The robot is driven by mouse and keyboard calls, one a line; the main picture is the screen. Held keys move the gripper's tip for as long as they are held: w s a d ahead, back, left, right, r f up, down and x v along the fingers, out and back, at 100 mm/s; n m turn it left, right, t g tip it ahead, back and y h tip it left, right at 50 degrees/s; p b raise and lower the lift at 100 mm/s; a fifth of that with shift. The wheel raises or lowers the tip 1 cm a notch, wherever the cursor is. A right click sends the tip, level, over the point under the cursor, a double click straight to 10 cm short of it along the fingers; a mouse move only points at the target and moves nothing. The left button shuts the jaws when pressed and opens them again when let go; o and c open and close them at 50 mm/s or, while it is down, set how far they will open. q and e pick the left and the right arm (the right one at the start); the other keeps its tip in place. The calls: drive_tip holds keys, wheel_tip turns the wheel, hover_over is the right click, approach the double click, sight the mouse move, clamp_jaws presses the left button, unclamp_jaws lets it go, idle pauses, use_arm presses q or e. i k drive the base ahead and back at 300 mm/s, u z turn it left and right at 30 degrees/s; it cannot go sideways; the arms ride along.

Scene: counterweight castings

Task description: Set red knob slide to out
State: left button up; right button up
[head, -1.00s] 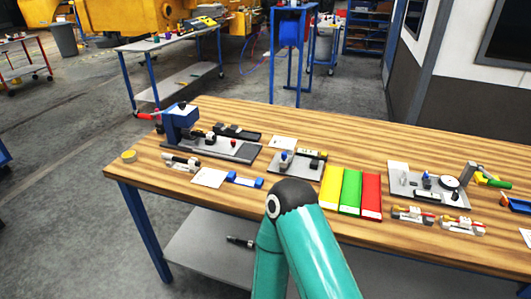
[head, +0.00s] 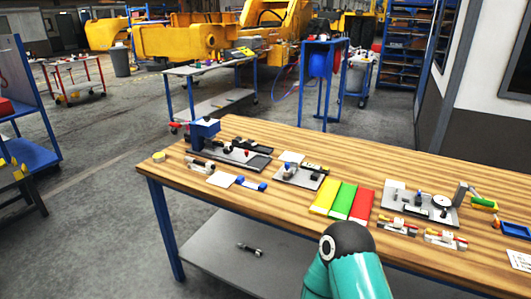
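On the wooden workbench (head: 282,213) stands a grey plate with a blue block-like fixture (head: 204,131) at its left end. A small red knob (head: 247,152) shows near the right part of this plate. A smaller grey plate (head: 290,178) to its right carries small parts with blue and red spots. At this size I cannot tell which part is the red knob slide or how it is set. A teal arm link of mine rises at the bottom centre, in front of the bench. Neither gripper is in view.
Yellow, green and red panels (head: 343,200) lie mid-bench. Another grey plate (head: 420,207) with a round dial stands to their right, with small clamp-like parts in front. A blue tray (head: 515,229) is at the far right. Open floor lies left of the bench.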

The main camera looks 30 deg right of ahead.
sight(240, 156)
drive_tip(key=z, duration=0.15)
drive_tip(key=i, duration=1)
